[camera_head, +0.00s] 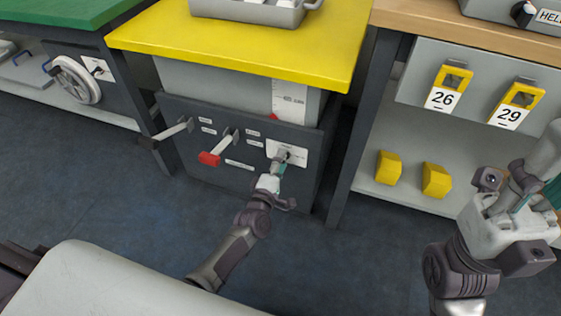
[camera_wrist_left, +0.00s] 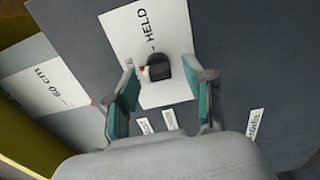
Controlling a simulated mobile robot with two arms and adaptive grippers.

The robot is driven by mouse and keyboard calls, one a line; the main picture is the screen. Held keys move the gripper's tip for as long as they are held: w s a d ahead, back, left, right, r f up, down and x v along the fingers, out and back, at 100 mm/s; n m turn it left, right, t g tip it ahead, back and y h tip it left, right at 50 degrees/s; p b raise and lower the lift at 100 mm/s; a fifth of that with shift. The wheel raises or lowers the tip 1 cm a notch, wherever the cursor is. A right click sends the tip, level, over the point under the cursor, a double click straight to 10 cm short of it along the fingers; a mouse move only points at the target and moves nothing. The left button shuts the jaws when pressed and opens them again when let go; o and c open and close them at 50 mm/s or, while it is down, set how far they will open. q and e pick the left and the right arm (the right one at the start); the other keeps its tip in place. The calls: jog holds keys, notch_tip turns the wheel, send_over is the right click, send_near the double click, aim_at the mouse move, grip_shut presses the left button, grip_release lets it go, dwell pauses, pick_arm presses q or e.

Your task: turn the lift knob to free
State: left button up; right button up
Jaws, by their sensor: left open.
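The lift knob (camera_wrist_left: 160,67) is small and dark and stands on a white plate (camera_wrist_left: 165,25) in the left wrist view. The word HELD is printed on the plate; another word is mostly hidden, with an E showing. A small red mark shows at the knob's left side. My left gripper (camera_wrist_left: 161,80) is open, with a teal-padded finger on each side of the knob and gaps between. In the head view my left gripper (camera_head: 279,166) is in front of the plate (camera_head: 298,152). My right gripper (camera_head: 535,192) is at the right edge, away from the knob; its opening is unclear.
A black-handled lever (camera_head: 150,143) and a red-handled lever (camera_head: 210,158) stick out left of the knob. The yellow tabletop (camera_head: 230,50) overhangs the panel. A shelf unit with yellow blocks (camera_head: 437,180) stands right. The floor in front is clear.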

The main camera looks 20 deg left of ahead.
pick_arm(q)
jog(key=s, duration=1.2)
jog(key=shift+a, duration=0.2)
